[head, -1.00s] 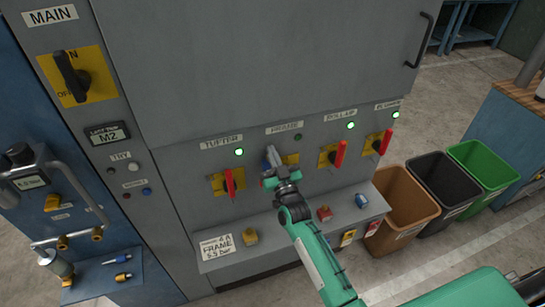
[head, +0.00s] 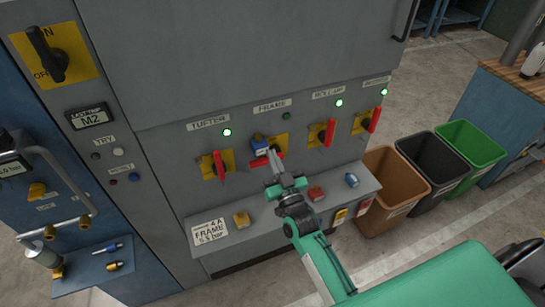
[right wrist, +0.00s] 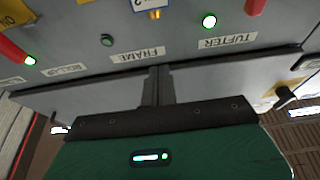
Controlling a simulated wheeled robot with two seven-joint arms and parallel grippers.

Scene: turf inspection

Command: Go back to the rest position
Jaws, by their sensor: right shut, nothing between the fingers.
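My right gripper (head: 273,162) is shut and empty, in front of the grey panel just below the FRAME switch. Its dark fingers (right wrist: 156,88) also show in the right wrist view, pressed together with nothing between them. The FRAME switch has a yellow plate (head: 281,144) and a red handle (head: 262,161) lying nearly level, partly hidden by my fingers. A small blue item (head: 259,143), apparently a lock or tag, is at the switch. The FRAME lamp (head: 287,116) is dark. My left gripper is not in view.
Other switches (head: 214,165) have upright red handles and lit green lamps. A ledge (head: 280,212) below the gripper bears yellow (head: 241,219), red (head: 316,193) and blue (head: 352,180) items. Brown (head: 391,185), black and green bins stand right of the cabinet.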

